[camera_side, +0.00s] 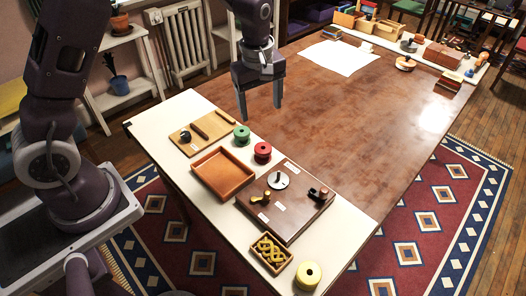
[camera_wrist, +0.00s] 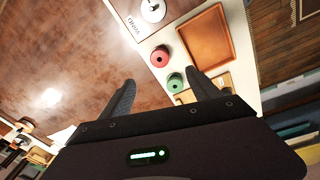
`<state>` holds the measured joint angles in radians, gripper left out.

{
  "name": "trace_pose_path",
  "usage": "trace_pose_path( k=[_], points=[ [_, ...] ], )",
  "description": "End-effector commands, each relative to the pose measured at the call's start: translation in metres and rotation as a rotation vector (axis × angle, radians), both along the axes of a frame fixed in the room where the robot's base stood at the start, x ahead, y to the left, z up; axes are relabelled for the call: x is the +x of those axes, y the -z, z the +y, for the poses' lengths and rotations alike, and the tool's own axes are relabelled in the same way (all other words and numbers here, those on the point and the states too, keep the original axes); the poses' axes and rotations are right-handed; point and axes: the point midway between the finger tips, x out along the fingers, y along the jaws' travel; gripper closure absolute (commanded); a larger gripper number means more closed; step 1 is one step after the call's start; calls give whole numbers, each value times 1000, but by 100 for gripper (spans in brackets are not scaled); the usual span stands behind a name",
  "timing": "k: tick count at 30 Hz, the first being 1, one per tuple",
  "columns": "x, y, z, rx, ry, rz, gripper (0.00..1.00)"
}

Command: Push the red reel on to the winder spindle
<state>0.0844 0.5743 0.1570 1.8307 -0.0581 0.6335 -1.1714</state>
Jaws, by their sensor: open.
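The red reel (camera_side: 263,152) stands on the cream strip of the table, beside the green reel (camera_side: 242,135). It also shows in the wrist view (camera_wrist: 160,56), beyond my fingertips. The winder board (camera_side: 296,222) is dark brown and lies in front of the red reel. On it is a white disc (camera_side: 278,181) with a small dark post at its middle, which looks like the winder spindle; the disc is partly cut off in the wrist view (camera_wrist: 153,10). My gripper (camera_side: 260,110) is open and empty, pointing down above the table, behind the reels. Its fingers also show in the wrist view (camera_wrist: 160,78).
An empty wooden tray (camera_side: 222,174) lies left of the winder board. A light wooden board (camera_side: 202,132) lies behind it. A box of yellow pieces (camera_side: 270,253) and a yellow reel (camera_side: 308,275) stand at the front. The brown tabletop (camera_side: 350,125) is mostly clear.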

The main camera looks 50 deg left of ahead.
Motion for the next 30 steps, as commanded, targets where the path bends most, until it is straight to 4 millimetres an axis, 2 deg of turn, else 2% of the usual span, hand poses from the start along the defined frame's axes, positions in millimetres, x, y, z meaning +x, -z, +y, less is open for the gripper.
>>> trace_pose_path(
  k=[1, 3, 6, 7, 21, 28, 29, 30],
  points=[
    [10, 36, 3, 11, -80, 33, 28],
    [19, 75, 7, 26, -186, 55, 28],
    [24, 111, 12, 43, -281, 73, 28],
    [24, 117, 12, 45, -296, 75, 28],
    [26, 191, 18, 48, -318, 79, 28],
    [26, 194, 18, 48, -317, 78, 28],
    [26, 194, 18, 48, -317, 78, 30],
    [26, 194, 18, 48, -317, 78, 38]
  ],
)
